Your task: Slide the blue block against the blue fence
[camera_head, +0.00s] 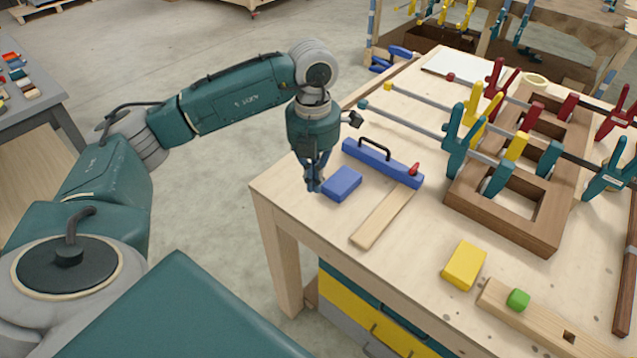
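The blue block (342,184) lies flat on the wooden workbench (290,182), near its left edge. The blue fence (384,166), a long bar with a black handle and a small red knob, lies just behind it and to its right. A narrow strip of bench seems to show between block and fence. My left gripper (314,186) points down at the block's left side, with its fingertips low by the bench. Its fingers converge at the tips and hold nothing; I cannot tell whether they touch the block. My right gripper is out of view.
A flat wooden strip (384,218) lies in front of the fence. A yellow block (464,266) and a wooden bar (540,322) with a green piece (518,299) are nearer. A clamped wooden frame (500,222) with several coloured clamps fills the right side.

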